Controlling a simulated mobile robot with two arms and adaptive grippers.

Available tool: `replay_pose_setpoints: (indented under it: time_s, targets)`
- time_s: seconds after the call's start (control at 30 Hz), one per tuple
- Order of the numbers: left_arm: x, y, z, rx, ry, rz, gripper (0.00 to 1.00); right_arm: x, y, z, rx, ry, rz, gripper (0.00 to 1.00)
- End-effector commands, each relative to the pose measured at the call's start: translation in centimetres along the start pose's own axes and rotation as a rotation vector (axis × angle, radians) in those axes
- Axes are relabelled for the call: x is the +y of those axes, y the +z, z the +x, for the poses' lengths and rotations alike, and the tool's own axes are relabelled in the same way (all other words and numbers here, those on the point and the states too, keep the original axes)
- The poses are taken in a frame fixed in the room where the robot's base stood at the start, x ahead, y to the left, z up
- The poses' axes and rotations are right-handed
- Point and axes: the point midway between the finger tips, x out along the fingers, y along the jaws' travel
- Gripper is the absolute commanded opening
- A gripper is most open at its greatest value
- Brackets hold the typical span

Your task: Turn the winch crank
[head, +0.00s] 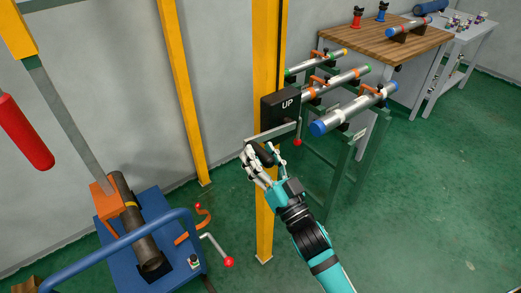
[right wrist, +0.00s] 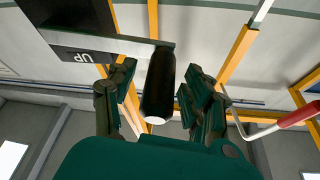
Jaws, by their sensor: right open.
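The winch is a black box (head: 287,105) marked UP, fixed to a yellow post. Its crank is a flat grey arm (head: 272,133) pointing left and slightly down from the box, with a black grip (head: 264,155) at its outer end. In the right wrist view the black grip (right wrist: 158,85) stands between my fingers, below the crank arm (right wrist: 110,42). My right gripper (head: 257,161) is open around the grip, with gaps on both sides in the wrist view. My left gripper is out of view.
A green rack holds several capped pipes (head: 350,113) right behind the winch. A blue cart (head: 185,277) with a brown pipe, orange clamp and red-knobbed lever (head: 228,261) stands at lower left. A red handle (head: 25,132) hangs at left. The green floor at right is clear.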

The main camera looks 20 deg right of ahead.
Motion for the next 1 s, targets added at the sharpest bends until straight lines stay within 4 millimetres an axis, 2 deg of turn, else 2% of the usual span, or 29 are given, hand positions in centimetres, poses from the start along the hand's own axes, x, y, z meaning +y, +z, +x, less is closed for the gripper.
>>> replay_pose_setpoints:
  time_s: [0.33,0.73,1.0]
  targets:
    - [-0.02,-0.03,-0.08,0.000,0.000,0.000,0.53,0.00,0.05,0.41,-0.001,0.000,0.000,0.52]
    - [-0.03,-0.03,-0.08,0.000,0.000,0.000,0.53,0.00,0.03,0.38,0.000,0.000,0.000,0.00]
    - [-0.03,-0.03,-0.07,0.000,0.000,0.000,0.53,0.01,0.03,0.38,0.000,0.000,-0.001,0.00]
